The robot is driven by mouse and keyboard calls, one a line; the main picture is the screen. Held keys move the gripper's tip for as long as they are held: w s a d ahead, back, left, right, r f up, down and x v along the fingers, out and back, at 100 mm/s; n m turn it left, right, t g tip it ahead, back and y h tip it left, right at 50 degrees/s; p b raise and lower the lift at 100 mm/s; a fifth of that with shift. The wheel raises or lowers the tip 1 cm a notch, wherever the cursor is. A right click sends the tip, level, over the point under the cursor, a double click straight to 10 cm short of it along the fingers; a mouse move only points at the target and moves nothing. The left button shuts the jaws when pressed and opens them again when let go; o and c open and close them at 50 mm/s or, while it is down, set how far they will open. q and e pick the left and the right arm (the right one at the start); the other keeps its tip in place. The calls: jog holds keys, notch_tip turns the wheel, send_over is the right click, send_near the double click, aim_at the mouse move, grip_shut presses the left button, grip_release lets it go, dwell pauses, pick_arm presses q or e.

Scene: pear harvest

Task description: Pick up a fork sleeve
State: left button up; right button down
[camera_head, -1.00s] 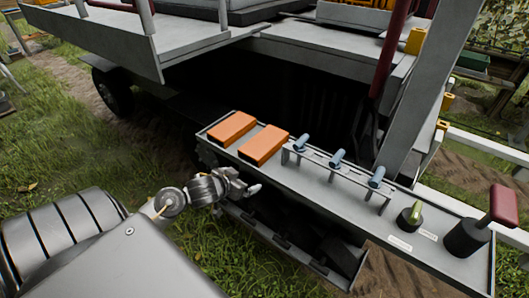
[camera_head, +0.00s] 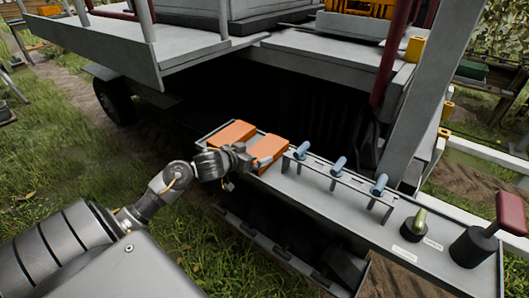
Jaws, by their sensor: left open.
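Two orange block-shaped pieces, which look like the fork sleeves, lie side by side on the left part of a grey tray-like shelf (camera_head: 310,190). The left orange sleeve (camera_head: 231,133) is mostly clear of my arm. The right orange sleeve (camera_head: 270,149) is partly covered by a finger of my left gripper (camera_head: 247,168). That gripper is open and empty, at the near left edge of the right sleeve. Whether it touches the sleeve cannot be told. My right gripper is not in view.
Several blue cylinders (camera_head: 339,164) sit on a low rack right of the sleeves. A green-topped knob (camera_head: 419,221) and a red-handled lever (camera_head: 509,211) stand further right. A grey machine deck (camera_head: 130,50) overhangs behind. Grass lies at the left.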

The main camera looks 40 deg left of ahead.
aim_at(264, 149)
pick_arm(q)
jog(key=shift+x, duration=2.6)
jog(key=shift+a, duration=0.1)
jog(key=c, duration=0.9)
